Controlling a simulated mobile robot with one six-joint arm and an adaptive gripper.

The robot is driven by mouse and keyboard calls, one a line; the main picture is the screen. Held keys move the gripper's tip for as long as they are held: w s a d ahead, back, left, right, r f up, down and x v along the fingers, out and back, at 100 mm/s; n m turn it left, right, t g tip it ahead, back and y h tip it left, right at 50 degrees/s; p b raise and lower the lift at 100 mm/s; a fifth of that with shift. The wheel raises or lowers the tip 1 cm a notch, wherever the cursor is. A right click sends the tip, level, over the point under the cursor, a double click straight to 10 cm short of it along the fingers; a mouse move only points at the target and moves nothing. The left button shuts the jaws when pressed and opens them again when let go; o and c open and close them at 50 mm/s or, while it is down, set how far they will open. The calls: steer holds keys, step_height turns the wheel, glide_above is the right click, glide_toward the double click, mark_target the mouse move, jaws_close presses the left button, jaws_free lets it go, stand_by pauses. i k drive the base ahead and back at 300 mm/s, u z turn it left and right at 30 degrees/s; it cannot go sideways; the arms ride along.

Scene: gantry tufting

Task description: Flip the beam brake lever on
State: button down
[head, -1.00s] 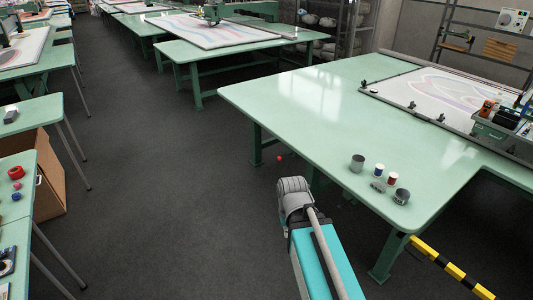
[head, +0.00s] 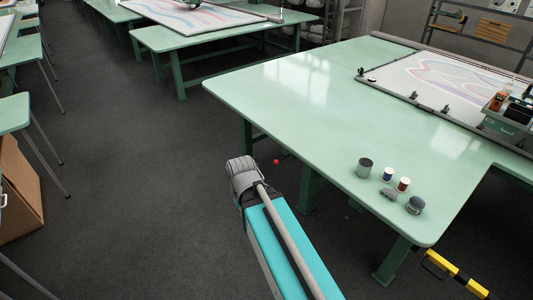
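I cannot make out a brake lever in the head view. A green tufting machine unit (head: 508,120) with orange and black parts sits at the right edge, on the frame beside the patterned cloth. Parts of it are small and cut off by the picture edge. A dark rail or beam (head: 415,97) runs along the near side of the cloth frame. My arm, with a teal link and grey joint, reaches up from the bottom middle. My gripper is not in view.
A large green table (head: 300,100) fills the right. Several small pots and spools, including a grey cup (head: 365,168), stand near its front corner. A yellow-black bar (head: 455,275) is below that corner. A red ball (head: 276,161) is on the floor.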

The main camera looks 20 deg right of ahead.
mark_target(275, 162)
steer(key=z, duration=0.2)
steer(key=i, duration=0.85)
steer(key=z, duration=0.5)
